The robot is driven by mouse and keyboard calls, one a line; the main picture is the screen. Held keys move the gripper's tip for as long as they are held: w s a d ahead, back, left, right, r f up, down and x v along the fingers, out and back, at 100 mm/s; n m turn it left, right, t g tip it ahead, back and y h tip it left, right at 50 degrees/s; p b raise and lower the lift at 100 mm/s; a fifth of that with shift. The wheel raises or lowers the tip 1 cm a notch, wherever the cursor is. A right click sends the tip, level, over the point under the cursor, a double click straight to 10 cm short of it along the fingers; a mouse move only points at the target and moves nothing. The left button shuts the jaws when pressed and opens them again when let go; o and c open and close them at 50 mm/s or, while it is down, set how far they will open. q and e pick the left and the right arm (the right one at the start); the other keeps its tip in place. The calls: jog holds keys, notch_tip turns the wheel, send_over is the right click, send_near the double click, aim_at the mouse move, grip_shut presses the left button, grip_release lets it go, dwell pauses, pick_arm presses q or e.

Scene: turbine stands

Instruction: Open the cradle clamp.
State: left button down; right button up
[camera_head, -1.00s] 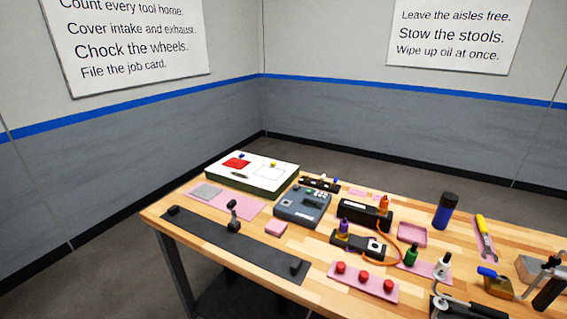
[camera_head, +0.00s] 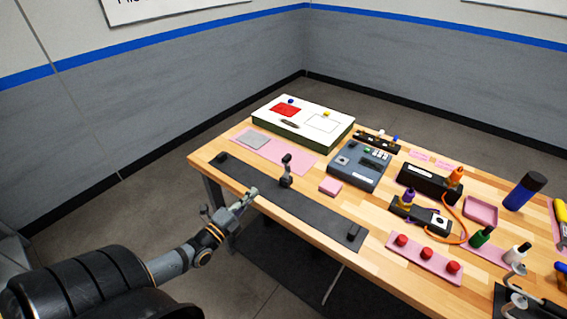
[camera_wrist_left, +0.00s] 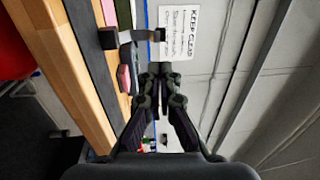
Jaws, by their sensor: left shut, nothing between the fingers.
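A long black plate (camera_head: 300,211) lies along the front left edge of the wooden table. Near its middle stands a small dark upright piece (camera_head: 286,168) with a rounded head; it may be the cradle clamp, but I cannot tell for sure. In the left wrist view a dark post with a knob (camera_wrist_left: 122,38) sticks out from the table side. My left gripper (camera_head: 252,193) is shut and empty, in front of the plate and apart from the upright piece. Its fingers show together in the left wrist view (camera_wrist_left: 160,76). My right gripper is out of view.
Metal arms on a black base (camera_head: 517,292) stand at the bottom right. A grey box (camera_head: 358,165), a pink block (camera_head: 330,187) and a pink strip with red knobs (camera_head: 425,258) lie behind the plate. The floor (camera_head: 150,185) left of the table is clear.

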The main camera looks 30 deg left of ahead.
aim_at(283, 162)
pick_arm(q)
jog(key=w+b, duration=0.2)
jog(key=w, duration=0.2)
jog(key=w+d+r+b, duration=0.1)
jog(key=w+b, duration=0.1)
jog(key=w, duration=0.3)
jog(key=w+b, duration=0.2)
jog(key=w, duration=0.2)
jog(key=shift+w+d+r, duration=0.15)
jog(key=shift+r, duration=0.1)
jog(key=shift+w+r, duration=0.1)
jog(key=shift+w, duration=0.1)
jog(key=shift+r, duration=0.15)
